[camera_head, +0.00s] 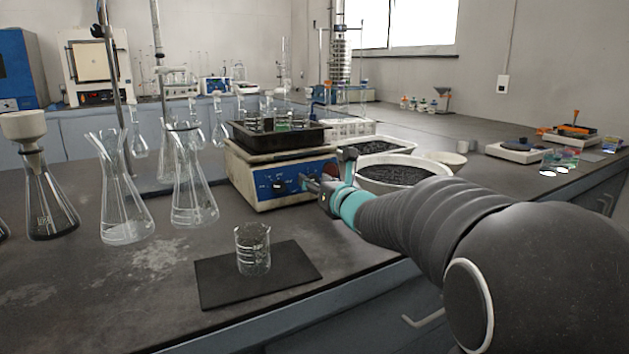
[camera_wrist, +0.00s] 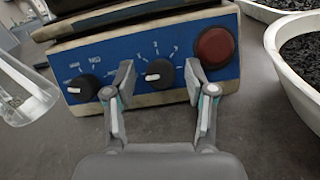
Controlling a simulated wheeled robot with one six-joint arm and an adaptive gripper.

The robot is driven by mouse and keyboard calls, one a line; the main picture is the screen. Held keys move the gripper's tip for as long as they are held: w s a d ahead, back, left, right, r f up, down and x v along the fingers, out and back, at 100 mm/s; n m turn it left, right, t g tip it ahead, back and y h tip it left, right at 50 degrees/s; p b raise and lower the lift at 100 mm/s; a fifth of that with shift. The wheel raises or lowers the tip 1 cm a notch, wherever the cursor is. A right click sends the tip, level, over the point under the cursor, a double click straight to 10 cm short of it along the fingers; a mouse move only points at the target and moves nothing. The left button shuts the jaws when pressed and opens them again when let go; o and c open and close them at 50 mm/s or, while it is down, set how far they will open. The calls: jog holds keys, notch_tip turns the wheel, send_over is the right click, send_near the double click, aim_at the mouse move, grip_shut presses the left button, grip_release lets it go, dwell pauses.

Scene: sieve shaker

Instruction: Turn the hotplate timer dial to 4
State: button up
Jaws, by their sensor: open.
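The hotplate (camera_head: 237,170) is a cream box with a blue front panel (camera_wrist: 70,59). In the wrist view, the numbered dial (camera_wrist: 160,73) is a black knob with a white pointer facing left, and small numerals arc above it. My gripper (camera_wrist: 160,78) is open, with one finger on each side of this dial, near the panel. I cannot tell whether either finger touches the knob. In the head view my gripper (camera_head: 308,184) is at the right part of the panel and hides the numbered dial.
A second black dial (camera_wrist: 84,89) is left of my fingers, and a red button (camera_wrist: 214,48) is close to the right finger. White basins of dark grains (camera_head: 365,187) stand right of the hotplate. A beaker (camera_head: 253,250) on a black mat (camera_head: 215,283) and glass flasks (camera_head: 125,215) stand left.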

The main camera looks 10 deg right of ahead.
grip_shut()
